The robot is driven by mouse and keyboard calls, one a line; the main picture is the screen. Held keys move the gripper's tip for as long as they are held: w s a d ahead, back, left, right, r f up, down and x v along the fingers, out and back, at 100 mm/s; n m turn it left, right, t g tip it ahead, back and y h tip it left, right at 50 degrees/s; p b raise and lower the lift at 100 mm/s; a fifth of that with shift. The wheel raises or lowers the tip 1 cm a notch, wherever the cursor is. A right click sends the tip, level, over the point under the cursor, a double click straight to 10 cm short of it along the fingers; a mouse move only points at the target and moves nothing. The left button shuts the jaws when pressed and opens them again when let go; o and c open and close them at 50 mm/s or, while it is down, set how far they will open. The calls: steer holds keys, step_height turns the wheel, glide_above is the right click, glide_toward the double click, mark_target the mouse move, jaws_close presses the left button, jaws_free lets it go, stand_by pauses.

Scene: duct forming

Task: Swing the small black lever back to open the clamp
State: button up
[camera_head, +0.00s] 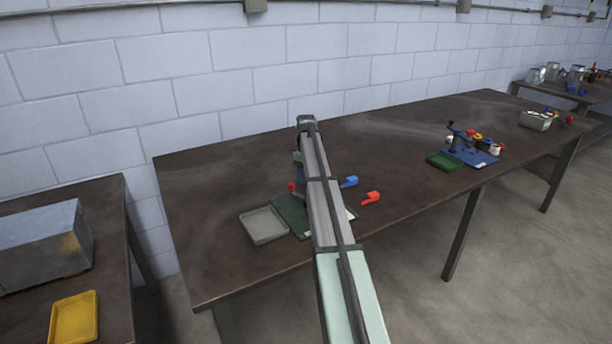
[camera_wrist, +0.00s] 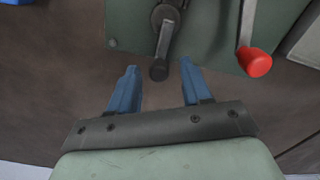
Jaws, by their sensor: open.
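In the wrist view, the small black lever (camera_wrist: 162,52) ends in a round dark knob and points down toward my gripper from a dark pivot on a green base plate (camera_wrist: 212,30). My gripper (camera_wrist: 158,70) has two blue fingers, spread apart and empty, with the lever's knob near their tips and between them. I cannot tell whether a finger touches it. A second lever with a red knob (camera_wrist: 255,62) stands to the right of the fingers. In the head view, the green base plate (camera_head: 291,213) is mostly hidden behind my arm, and the black lever does not show.
A grey tray (camera_head: 263,226) lies left of the green plate. A blue piece (camera_head: 349,182) and a red piece (camera_head: 371,198) lie to its right. Farther right are a green tray (camera_head: 443,161) and a blue-based fixture (camera_head: 472,153). The table between is clear.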

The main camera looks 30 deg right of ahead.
step_height(320, 180, up, 14)
stand_by(0.6)
steer(key=shift+f, duration=0.1)
stand_by(0.4)
